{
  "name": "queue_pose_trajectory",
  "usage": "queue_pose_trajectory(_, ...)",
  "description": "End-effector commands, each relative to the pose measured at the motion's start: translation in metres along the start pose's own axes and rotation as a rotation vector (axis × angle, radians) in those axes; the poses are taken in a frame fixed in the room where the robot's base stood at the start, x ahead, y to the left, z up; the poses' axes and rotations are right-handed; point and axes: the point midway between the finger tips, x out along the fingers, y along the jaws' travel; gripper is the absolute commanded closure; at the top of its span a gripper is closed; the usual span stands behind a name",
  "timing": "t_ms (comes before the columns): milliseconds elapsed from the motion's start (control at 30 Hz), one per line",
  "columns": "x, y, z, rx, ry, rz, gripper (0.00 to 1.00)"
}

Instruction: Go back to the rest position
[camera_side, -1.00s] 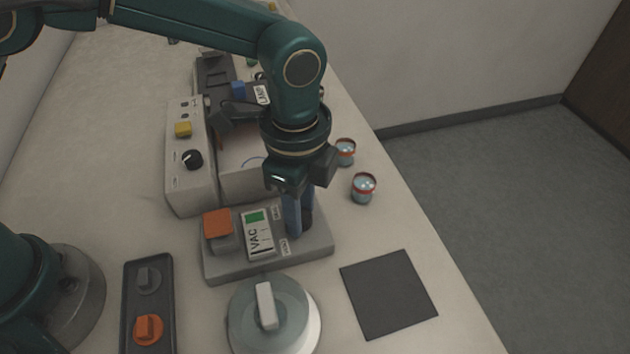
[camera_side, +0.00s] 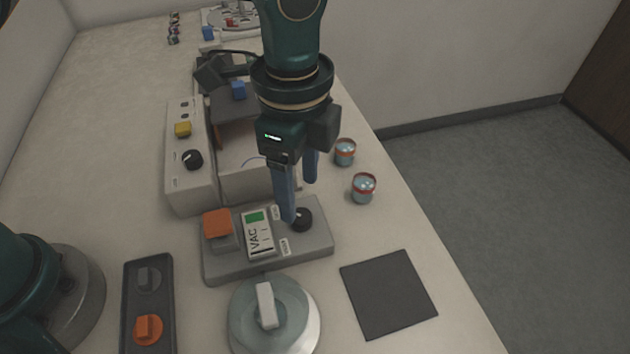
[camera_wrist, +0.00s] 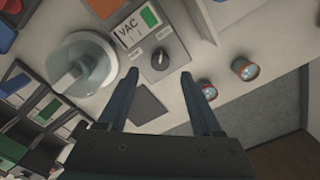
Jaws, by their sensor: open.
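My gripper (camera_side: 298,200) is open and empty. In the side view its two blue fingers hang pointing down, above the back right part of the grey VAC box (camera_side: 318,242). A black knob (camera_side: 302,218) on that box shows just beside the nearer fingertip, and I cannot tell from this view how far above it the fingers are. In the wrist view the fingers (camera_wrist: 160,75) are spread wide, with the knob (camera_wrist: 160,60) showing between and beyond the tips, apart from both.
A round lidded vessel (camera_side: 272,318) and a dark square mat (camera_side: 388,294) lie in front. Two red-rimmed jars (camera_side: 363,188) (camera_side: 345,152) stand at the right edge. A control box with a yellow button (camera_side: 183,129) and a black switch panel (camera_side: 148,300) are at left.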

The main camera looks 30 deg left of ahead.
Motion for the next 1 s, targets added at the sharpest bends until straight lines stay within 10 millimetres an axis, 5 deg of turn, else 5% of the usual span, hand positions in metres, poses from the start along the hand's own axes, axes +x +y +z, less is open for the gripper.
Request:
queue_pose_trajectory(233, -0.002, -0.004, 0.003, -0.014, 0.005, -0.006, 0.33)
queue_pose_trajectory(367, -0.03, -0.019, 0.014, -0.065, 0.05, -0.062, 0.33)
queue_pose_trajectory(700, -0.11, -0.016, 0.101, -0.389, 0.158, -0.223, 0.33)
queue_pose_trajectory(1000, -0.128, 0.027, 0.168, -0.795, 0.254, -0.343, 0.33)
